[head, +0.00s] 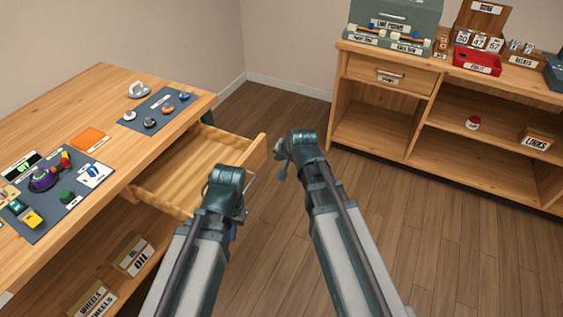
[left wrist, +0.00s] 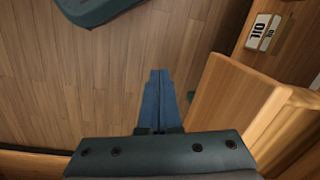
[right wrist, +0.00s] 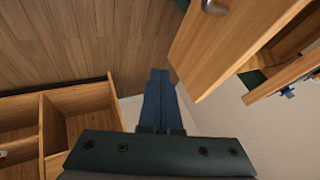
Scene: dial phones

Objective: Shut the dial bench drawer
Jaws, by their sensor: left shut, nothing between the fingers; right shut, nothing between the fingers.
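The dial bench (head: 110,90) stands at the left, and its drawer (head: 190,160) is pulled well out and looks empty. The drawer front (head: 257,155) faces right, partly hidden behind my left arm. The drawer also shows in the left wrist view (left wrist: 230,100) and in the right wrist view (right wrist: 225,45), where part of a metal handle (right wrist: 215,6) shows at the top. My left gripper (head: 233,232) is shut and empty, just outside the drawer front; its fingers are mostly hidden in the head view. My right gripper (head: 281,172) is shut and empty, beyond the drawer's far front corner.
Dials and small parts lie on mats (head: 165,110) on the bench top. Labelled boxes (head: 133,256) sit on the shelf below. A second wooden bench (head: 390,110) with open shelves stands at the back right. The wooden floor (head: 440,230) between is clear.

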